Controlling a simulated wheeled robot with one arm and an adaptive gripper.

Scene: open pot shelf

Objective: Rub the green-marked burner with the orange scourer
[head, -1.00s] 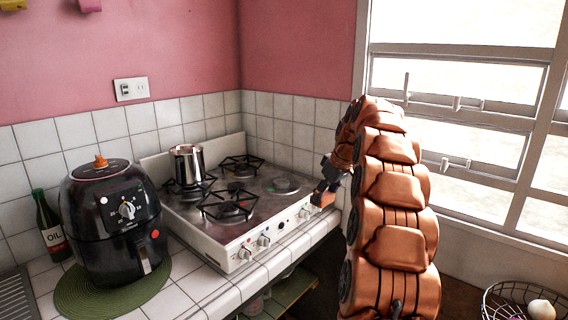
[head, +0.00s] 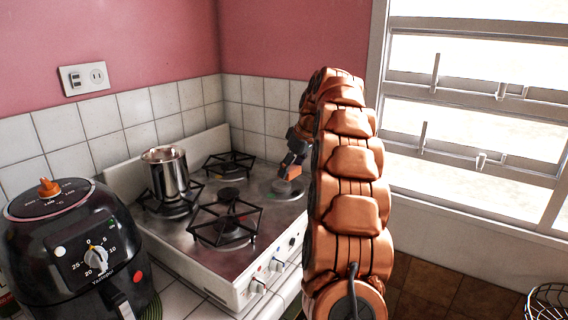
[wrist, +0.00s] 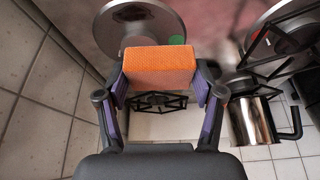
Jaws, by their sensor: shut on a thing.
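My gripper (wrist: 160,85) is shut on the orange scourer (wrist: 160,66), a block held across between its fingers in the wrist view. A round, grate-free metal burner (wrist: 132,18) lies beyond the scourer, partly covered by it. A green mark (wrist: 177,40) shows at the burner's right side, just past the scourer. In the head view my gripper (head: 292,166) is low over this burner (head: 283,190) at the stove's right side. I cannot tell whether the scourer touches the burner.
The stove (head: 185,238) has several black-grated burners. A steel pot (head: 168,175) stands on the left one; it also shows in the wrist view (wrist: 250,122). A black air fryer (head: 75,245) stands at the left. Tiled walls (head: 262,118) close in behind.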

